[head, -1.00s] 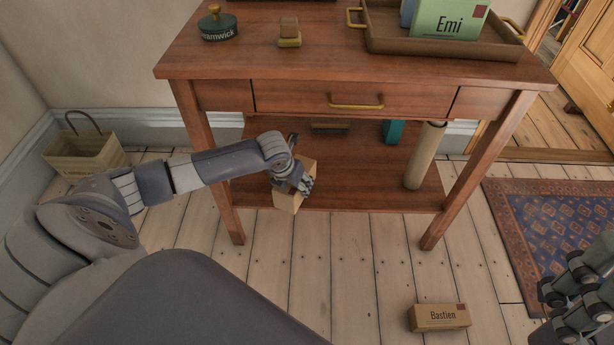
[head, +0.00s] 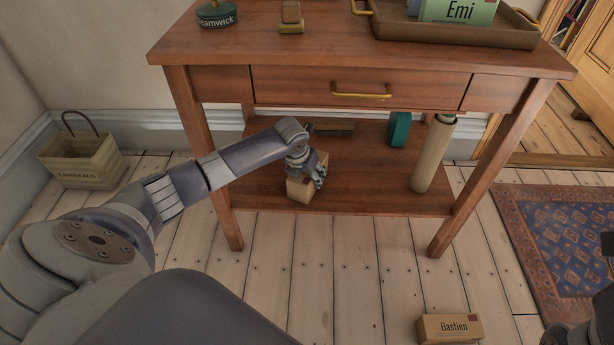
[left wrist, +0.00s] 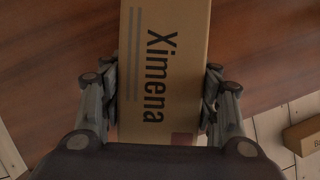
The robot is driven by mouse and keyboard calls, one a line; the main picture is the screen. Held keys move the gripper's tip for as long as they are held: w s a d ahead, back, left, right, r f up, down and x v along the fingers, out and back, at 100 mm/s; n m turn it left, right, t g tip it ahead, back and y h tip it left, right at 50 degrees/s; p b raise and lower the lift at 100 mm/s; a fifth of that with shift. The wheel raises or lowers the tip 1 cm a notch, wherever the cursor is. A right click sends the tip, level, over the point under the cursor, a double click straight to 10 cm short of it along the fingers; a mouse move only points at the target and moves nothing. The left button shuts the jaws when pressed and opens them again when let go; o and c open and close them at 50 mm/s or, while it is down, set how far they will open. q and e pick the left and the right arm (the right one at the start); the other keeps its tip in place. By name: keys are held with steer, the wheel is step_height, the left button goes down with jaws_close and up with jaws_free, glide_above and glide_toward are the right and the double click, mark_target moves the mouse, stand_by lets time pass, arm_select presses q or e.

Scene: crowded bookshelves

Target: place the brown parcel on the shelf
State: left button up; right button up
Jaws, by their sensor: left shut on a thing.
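A brown parcel (head: 301,190) is held by my left gripper (head: 312,176) over the front left part of the lower shelf (head: 370,195) of the wooden table. I cannot tell whether it touches the shelf board. In the left wrist view the parcel (left wrist: 165,65) shows the name Ximena, and the fingers of the left gripper (left wrist: 159,97) are closed on both its sides. Reddish-brown wood lies behind it. My right gripper (head: 580,333) is only partly in view, dark, at the bottom right corner.
On the lower shelf are a rolled tube (head: 433,155), a teal object (head: 399,130) and a dark flat item (head: 333,130) at the back. Mid-shelf is clear. Another parcel, marked Bastien (head: 449,328), lies on the floor. A basket (head: 80,162) stands left; table legs (head: 462,225) flank the shelf.

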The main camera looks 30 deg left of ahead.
arm_select(q)
steer(key=o, duration=1.3)
steer(key=shift+f, duration=0.1)
